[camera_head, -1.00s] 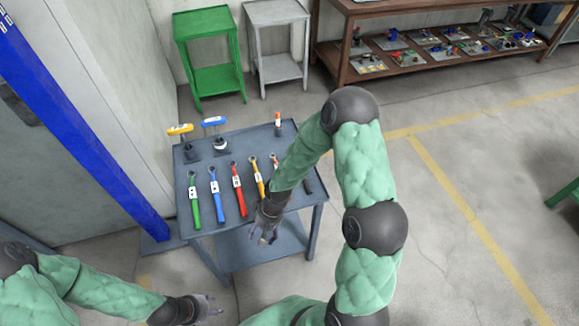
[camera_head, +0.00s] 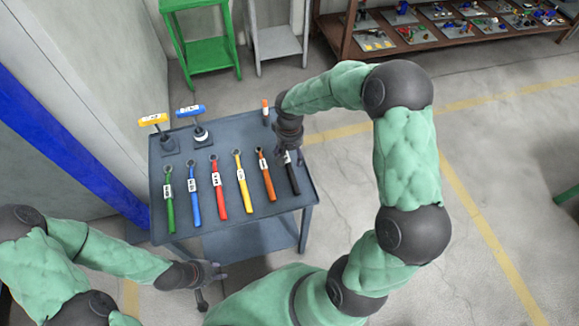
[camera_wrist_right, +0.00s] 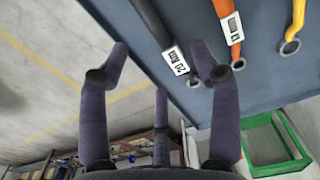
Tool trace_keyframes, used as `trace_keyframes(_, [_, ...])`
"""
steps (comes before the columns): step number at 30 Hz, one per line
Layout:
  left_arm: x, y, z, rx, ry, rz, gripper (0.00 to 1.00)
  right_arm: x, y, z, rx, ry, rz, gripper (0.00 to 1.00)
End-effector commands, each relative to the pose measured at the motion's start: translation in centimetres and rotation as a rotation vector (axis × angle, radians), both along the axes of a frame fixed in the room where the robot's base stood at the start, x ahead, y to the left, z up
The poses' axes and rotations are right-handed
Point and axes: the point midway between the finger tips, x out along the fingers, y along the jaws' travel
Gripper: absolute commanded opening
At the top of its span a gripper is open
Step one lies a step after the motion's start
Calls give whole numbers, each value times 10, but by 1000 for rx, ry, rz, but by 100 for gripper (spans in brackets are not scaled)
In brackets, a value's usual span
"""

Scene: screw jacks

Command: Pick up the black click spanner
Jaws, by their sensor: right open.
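The black click spanner (camera_head: 292,177) lies at the right end of a row of spanners on the grey-blue table (camera_head: 228,128). In the right wrist view its black handle (camera_wrist_right: 151,22) comes down from the top, with a white "20 Nm" label and its ring end near the fingers. My right gripper (camera_head: 288,148) is over the spanner's upper end and hides its head in the head view. In the wrist view my right gripper's fingers (camera_wrist_right: 160,62) are spread, with the label between them and nothing held. My left gripper (camera_head: 216,273) is empty, its fingers apart, in front of the table.
Orange (camera_head: 265,175), yellow (camera_head: 241,180), red (camera_head: 218,187), blue (camera_head: 193,194) and green (camera_head: 169,201) spanners lie left of the black one. An orange-and-white item (camera_head: 265,110) stands behind.

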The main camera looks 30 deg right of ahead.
Motion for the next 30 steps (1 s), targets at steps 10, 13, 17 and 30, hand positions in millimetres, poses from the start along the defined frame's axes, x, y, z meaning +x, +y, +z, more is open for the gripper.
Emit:
trace_keyframes(10, [0, 0, -13, 0, 0, 0, 40, 1, -1, -38, 1, 1, 1, 63])
trace_keyframes(13, [0, 0, -19, 0, 0, 0, 40, 1, -3, -48, 1, 1, 1, 63])
trace_keyframes(17, [0, 0, -29, 0, 0, 0, 40, 2, -7, -67, 1, 3, 1, 63])
trace_keyframes(30, [0, 0, -34, 0, 0, 0, 40, 3, -6, -84, 2, 0, 1, 52])
